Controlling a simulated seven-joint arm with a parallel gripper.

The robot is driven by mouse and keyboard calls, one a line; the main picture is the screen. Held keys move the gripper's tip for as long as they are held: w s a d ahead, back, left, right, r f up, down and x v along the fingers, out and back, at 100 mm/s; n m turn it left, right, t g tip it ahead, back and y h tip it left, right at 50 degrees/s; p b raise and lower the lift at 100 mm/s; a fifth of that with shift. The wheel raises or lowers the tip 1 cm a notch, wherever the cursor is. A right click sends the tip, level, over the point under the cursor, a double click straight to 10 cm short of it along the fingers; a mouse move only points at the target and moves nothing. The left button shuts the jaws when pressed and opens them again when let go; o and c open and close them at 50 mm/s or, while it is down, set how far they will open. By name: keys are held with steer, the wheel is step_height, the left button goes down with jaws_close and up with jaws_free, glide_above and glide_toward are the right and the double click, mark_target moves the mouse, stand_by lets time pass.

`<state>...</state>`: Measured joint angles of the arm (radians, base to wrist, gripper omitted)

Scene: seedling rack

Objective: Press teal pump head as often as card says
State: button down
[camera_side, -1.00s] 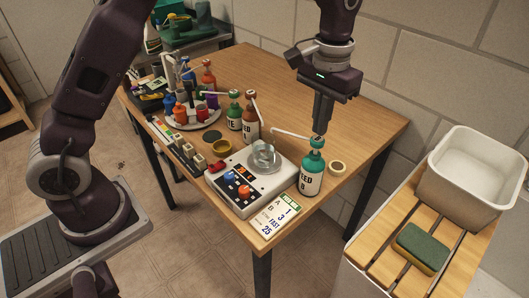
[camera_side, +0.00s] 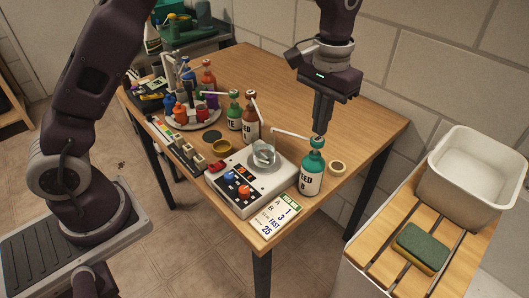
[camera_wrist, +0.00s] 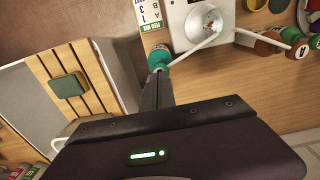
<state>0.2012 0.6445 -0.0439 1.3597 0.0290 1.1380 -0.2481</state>
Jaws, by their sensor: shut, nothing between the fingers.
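The teal pump bottle (camera_side: 312,178) stands upright near the table's right front edge, with "ED" and "B" visible on its label. Its teal pump head (camera_side: 317,142) carries a long white spout that points left toward the glass dish (camera_side: 263,154) on the white device. My gripper (camera_side: 320,131) is shut and empty, pointing down with its tips at the top of the pump head. I cannot tell whether they press it. The head also shows in the wrist view (camera_wrist: 159,57) at my fingertips.
The white device (camera_side: 250,184) with coloured knobs stands left of the bottle. Other pump bottles (camera_side: 234,117) stand behind it. A sponge (camera_side: 421,247) and a white tub (camera_side: 474,177) are on the side rack.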

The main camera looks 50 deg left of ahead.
steer(key=shift+f, duration=0.15)
steer(key=shift+f, duration=1.35)
steer(key=shift+r, duration=1.5)
steer(key=shift+f, duration=0.1)
steer(key=shift+f, duration=1.4)
steer(key=shift+r, duration=1.5)
steer(key=shift+f, duration=0.1)
